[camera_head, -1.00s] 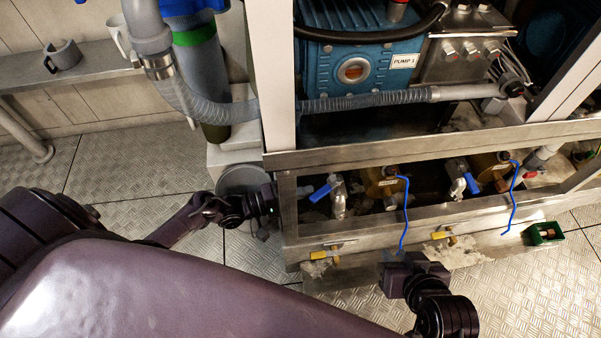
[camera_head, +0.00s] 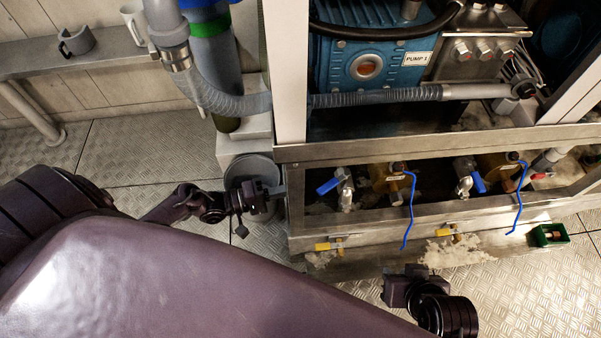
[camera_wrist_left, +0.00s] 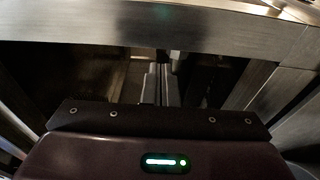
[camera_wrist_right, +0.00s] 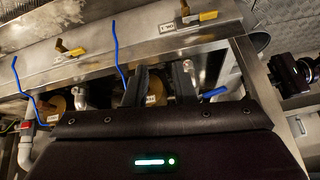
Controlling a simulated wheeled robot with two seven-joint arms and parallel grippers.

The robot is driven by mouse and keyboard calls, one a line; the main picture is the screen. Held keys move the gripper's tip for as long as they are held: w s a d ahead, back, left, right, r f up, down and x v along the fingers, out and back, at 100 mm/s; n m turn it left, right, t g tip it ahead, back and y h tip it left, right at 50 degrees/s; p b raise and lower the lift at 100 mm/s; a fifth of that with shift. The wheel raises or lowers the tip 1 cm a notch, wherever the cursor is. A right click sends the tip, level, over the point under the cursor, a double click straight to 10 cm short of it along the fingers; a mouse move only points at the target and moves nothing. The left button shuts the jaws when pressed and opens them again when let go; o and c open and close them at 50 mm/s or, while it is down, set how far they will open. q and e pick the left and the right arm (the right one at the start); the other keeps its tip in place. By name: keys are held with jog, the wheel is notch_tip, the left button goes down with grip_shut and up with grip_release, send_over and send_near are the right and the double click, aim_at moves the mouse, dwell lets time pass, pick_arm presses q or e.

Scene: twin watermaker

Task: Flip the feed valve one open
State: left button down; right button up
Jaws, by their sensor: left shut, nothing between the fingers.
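Two valves with blue levers sit in the metal frame's trough: the left one (camera_head: 328,186) and the right one (camera_head: 478,182). Two yellow-handled valves, left (camera_head: 325,246) and right (camera_head: 446,231), are on the frame's front. My left gripper (camera_head: 279,190) is shut and empty, beside the frame's left post and left of the nearest blue lever. It faces metal bars in the left wrist view (camera_wrist_left: 164,84). My right gripper (camera_head: 395,288) is in front of the frame; its fingers stand apart, empty, in the right wrist view (camera_wrist_right: 162,84).
A grey bucket (camera_head: 250,168) stands by the left post. Blue hoses (camera_head: 409,215) hang over the front rail (camera_head: 380,215). A small green box (camera_head: 549,235) is at the right. Pump 1 (camera_head: 365,65) is above.

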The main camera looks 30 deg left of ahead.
pick_arm(q)
jog(key=shift+s+a, duration=0.4)
jog(key=shift+a, duration=0.05)
pick_arm(e)
jog(key=shift+d, duration=0.1)
